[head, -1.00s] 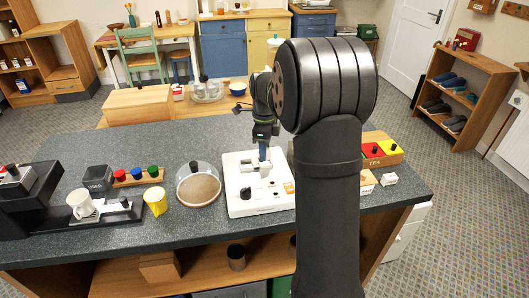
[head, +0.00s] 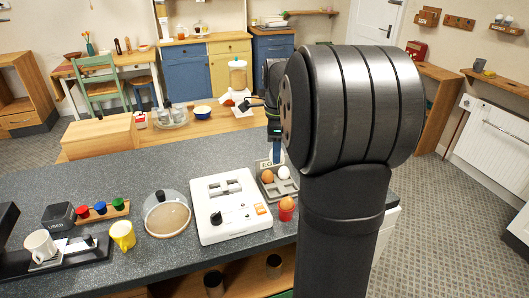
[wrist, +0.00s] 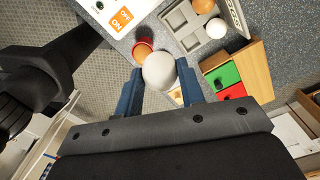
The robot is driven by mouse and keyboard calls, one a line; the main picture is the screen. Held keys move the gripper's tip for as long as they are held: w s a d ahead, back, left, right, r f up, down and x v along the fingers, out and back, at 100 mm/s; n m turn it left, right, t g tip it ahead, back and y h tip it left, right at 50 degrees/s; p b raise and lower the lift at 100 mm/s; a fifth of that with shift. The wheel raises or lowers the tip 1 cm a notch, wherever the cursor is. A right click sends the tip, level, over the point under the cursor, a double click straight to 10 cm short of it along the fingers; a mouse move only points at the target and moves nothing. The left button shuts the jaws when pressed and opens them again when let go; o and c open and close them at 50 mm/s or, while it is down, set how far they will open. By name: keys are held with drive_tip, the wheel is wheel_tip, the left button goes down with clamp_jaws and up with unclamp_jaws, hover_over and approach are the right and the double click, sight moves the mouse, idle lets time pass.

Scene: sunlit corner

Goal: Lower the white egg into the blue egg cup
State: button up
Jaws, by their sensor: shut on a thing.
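My gripper (wrist: 160,85) has its blue fingers shut on a white egg (wrist: 158,70), held above the counter. In the head view my gripper (head: 276,150) is near the egg tray and mostly hides the held egg. A red egg cup (head: 287,214) with a brown egg in it stands near the counter's front edge. It also shows in the wrist view (wrist: 141,44), just beyond the held egg. I see no blue egg cup in either current view; my arm hides part of the counter.
A grey egg tray (head: 281,190) holds a brown egg (head: 267,176) and another white egg (head: 284,172). A white appliance (head: 205,192) stands left of it. A glass-domed dish (head: 167,215) is further left.

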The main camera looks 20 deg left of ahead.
drive_tip(key=w+d+f, duration=0.1)
drive_tip(key=d+f, duration=0.6)
drive_tip(key=d, duration=0.3)
drive_tip(key=shift+w, duration=0.35)
drive_tip(key=shift+f, duration=0.15)
drive_tip(key=shift+f, duration=1.15)
drive_tip(key=shift+f, duration=2)
idle(0.8)
drive_tip(key=o, duration=0.7)
drive_tip(key=shift+o, duration=0.2)
